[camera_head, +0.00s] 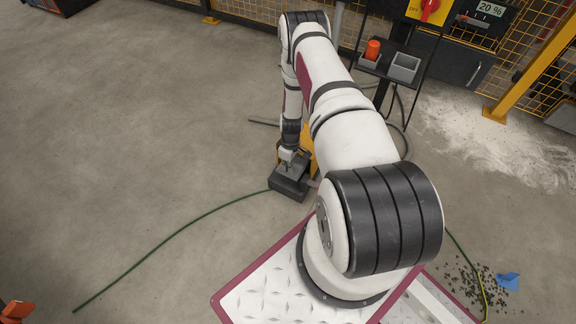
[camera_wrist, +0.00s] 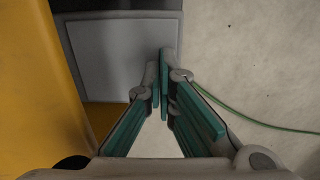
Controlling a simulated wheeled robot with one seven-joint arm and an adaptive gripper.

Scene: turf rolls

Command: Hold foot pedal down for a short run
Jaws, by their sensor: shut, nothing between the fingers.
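The foot pedal is a dark box (camera_head: 288,190) on the floor with a yellow guard (camera_head: 308,146) on its far right side. In the wrist view its grey plate (camera_wrist: 112,55) fills the upper left, with the yellow guard (camera_wrist: 30,90) along the left edge. My gripper (camera_head: 287,154) points down at the pedal. In the wrist view my gripper (camera_wrist: 163,68) has its teal-padded fingers brought together at the tips, with nothing between them. The tips overlap the right edge of the plate. I cannot tell whether they touch it or how far down the plate is.
A thin green line (camera_head: 170,238) runs over the floor to the pedal. Pale powder (camera_head: 480,130) lies right. The left floor is open.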

